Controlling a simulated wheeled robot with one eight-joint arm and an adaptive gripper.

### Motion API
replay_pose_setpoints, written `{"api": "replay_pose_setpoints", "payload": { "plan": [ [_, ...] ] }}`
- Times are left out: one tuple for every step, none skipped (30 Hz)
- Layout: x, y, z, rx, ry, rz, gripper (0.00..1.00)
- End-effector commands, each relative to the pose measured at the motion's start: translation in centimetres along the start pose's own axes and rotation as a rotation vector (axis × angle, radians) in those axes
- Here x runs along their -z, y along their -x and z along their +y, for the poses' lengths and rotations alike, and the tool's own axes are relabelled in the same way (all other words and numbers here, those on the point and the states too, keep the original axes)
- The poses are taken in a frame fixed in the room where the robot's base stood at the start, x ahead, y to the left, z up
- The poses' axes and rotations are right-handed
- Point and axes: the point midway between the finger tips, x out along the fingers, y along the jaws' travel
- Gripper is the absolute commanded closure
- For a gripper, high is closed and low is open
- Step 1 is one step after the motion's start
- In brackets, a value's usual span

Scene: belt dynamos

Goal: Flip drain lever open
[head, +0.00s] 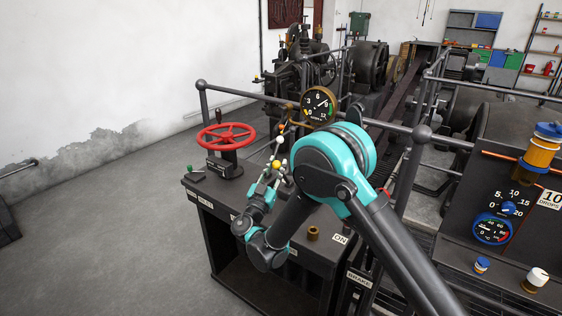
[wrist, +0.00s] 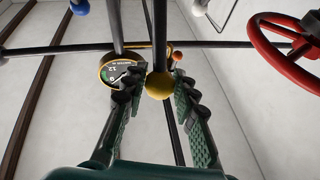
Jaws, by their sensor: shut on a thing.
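A lever with a yellow ball knob (head: 276,164) stands on the dark console (head: 305,257), between the red handwheel and my arm. I take it for the drain lever, but I cannot read a label naming it. My gripper (head: 270,178) is at the knob. In the wrist view, the yellow knob (wrist: 159,85) sits between the two ribbed fingers of my gripper (wrist: 157,92), which are shut on it. The lever's base and lower rod are largely hidden by my gripper and arm.
A red handwheel (head: 226,135) stands left of the lever. A round gauge (head: 319,105) and a dark railing (head: 265,97) are behind. A brass knob (head: 313,233) is on the console's front right. Another control panel (head: 510,200) stands right. Open floor lies left.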

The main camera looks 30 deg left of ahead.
Motion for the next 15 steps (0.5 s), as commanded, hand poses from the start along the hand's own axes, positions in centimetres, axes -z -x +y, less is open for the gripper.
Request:
{"api": "replay_pose_setpoints", "payload": {
  "plan": [
    [-0.14, 0.33, -0.02, -0.001, -0.001, -0.003, 1.0],
    [-0.17, 0.46, -0.03, -0.001, -0.001, -0.003, 1.0],
    [-0.21, 0.6, -0.05, -0.001, -0.001, -0.003, 1.0],
    [-0.24, 0.69, -0.05, -0.002, -0.001, -0.003, 1.0],
    [-0.26, 0.77, -0.06, -0.002, -0.001, -0.003, 1.0],
    [-0.29, 0.86, -0.06, -0.002, -0.002, -0.004, 1.0],
    [-0.31, 0.91, -0.06, -0.002, -0.002, -0.004, 1.0],
    [-0.32, 0.95, -0.06, -0.002, -0.002, -0.004, 1.0],
    [-0.34, 0.99, -0.06, -0.002, -0.002, -0.004, 1.0],
    [-0.35, 1.02, -0.06, -0.002, -0.002, -0.004, 1.0],
    [-0.35, 1.04, -0.06, -0.002, -0.002, -0.004, 1.0],
    [-0.36, 1.06, -0.06, -0.002, -0.002, -0.005, 1.0],
    [-0.37, 1.07, -0.05, -0.002, -0.002, -0.005, 1.0],
    [-0.37, 1.08, -0.05, -0.002, -0.002, -0.005, 1.0],
    [-0.38, 1.09, -0.05, -0.002, -0.002, -0.005, 1.0]
  ]
}}
